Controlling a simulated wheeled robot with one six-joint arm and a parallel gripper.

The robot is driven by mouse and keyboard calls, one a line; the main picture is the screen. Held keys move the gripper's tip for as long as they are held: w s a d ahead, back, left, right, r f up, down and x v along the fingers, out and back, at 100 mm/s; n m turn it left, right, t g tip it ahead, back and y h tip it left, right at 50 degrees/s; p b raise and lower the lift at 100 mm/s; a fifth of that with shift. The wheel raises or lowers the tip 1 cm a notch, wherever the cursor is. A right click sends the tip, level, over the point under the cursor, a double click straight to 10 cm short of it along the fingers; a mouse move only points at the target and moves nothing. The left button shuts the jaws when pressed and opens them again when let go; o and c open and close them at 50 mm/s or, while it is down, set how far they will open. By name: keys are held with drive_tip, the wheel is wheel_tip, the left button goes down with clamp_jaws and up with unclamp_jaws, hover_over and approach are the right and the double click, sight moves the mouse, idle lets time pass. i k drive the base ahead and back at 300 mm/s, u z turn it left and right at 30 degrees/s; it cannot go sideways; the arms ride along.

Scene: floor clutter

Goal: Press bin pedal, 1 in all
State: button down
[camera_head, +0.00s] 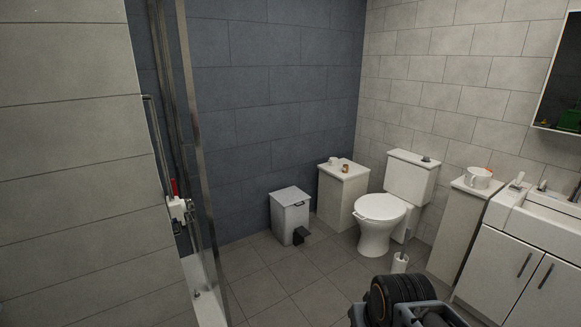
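A light grey pedal bin (289,217) stands upright on the floor against the dark blue tiled wall, left of the white cabinet. Its lid (290,196) is down. The black pedal (301,236) sticks out low at the front right of the bin, close to the floor. Nothing touches the pedal. Black and grey parts of my arm show at the bottom edge, right of centre, well apart from the bin. My gripper's fingers cannot be made out.
A white cabinet (341,200) and the toilet (380,215) stand right of the bin. A toilet brush holder (400,263) is on the floor before my arm. A glass shower screen (195,130) is at left. Tiled floor (290,280) before the bin is clear.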

sight(303, 231)
drive_tip(key=u, duration=0.05)
drive_tip(key=i, duration=3.75)
drive_tip(key=u, duration=0.15)
